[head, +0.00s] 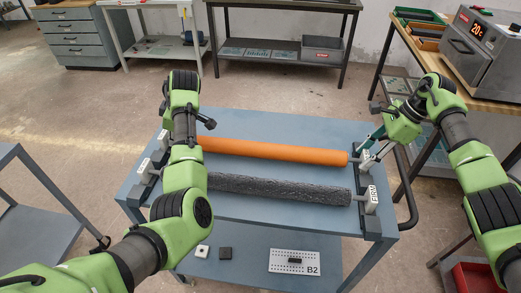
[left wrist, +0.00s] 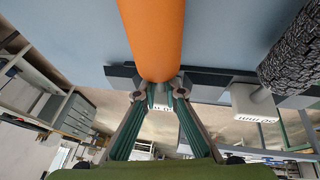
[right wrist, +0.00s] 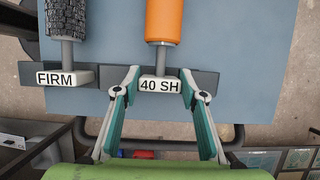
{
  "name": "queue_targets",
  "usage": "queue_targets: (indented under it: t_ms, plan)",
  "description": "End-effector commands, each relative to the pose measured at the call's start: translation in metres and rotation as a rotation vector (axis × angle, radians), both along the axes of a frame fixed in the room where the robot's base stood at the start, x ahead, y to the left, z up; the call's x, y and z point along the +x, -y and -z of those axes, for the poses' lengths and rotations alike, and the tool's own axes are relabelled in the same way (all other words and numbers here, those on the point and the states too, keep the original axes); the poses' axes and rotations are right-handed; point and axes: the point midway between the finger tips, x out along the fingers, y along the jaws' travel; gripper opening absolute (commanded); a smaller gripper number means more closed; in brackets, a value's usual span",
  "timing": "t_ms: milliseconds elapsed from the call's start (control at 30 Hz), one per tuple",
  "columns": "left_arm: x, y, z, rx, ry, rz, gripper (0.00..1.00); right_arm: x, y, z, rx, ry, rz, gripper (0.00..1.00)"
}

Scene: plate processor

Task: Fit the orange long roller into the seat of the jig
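The orange long roller (head: 270,149) lies across the blue cart top, parallel to a dark textured roller (head: 280,189). In the right wrist view its grey shaft (right wrist: 161,58) runs to a white block marked 40 SH (right wrist: 160,86) at a dark end bracket (right wrist: 206,80). Whether the shaft is fully seated is unclear. My right gripper (right wrist: 160,72) is open, its fingers on either side of that block. My left gripper (left wrist: 158,94) is at the roller's other end, its fingertips apart on either side; the shaft there is hidden. My left arm covers this end in the head view.
The dark roller's end block, marked FIRM (right wrist: 62,77), sits beside the 40 SH one. A black cart handle (head: 408,190) curves near my right arm. A lower shelf holds a plate marked B2 (head: 294,263). A bench with an oven (head: 482,55) stands at right.

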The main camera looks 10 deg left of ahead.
Motion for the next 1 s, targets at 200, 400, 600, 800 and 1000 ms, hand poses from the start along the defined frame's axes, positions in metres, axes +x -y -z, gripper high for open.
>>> queue_targets:
  t_ms: [200,400,600,800,1000]
  plan:
    - [0.001,0.002,-0.001,-0.003,0.001,0.002,0.0,0.001,-0.001,-0.002,0.003,0.004,-0.001,0.0]
    - [0.001,0.003,-0.004,-0.004,0.0,0.003,0.0,0.001,-0.001,-0.006,0.003,0.004,0.0,0.0]
    - [0.001,0.003,-0.016,-0.004,0.001,0.004,0.0,0.001,-0.002,-0.018,0.004,0.004,0.0,0.0]
    - [0.001,0.003,-0.034,-0.004,0.001,0.004,0.0,0.001,-0.002,-0.035,0.006,0.004,0.0,0.0]
    - [0.001,0.004,-0.048,-0.005,0.001,0.004,0.0,0.001,-0.003,-0.05,0.006,0.004,0.0,0.0]
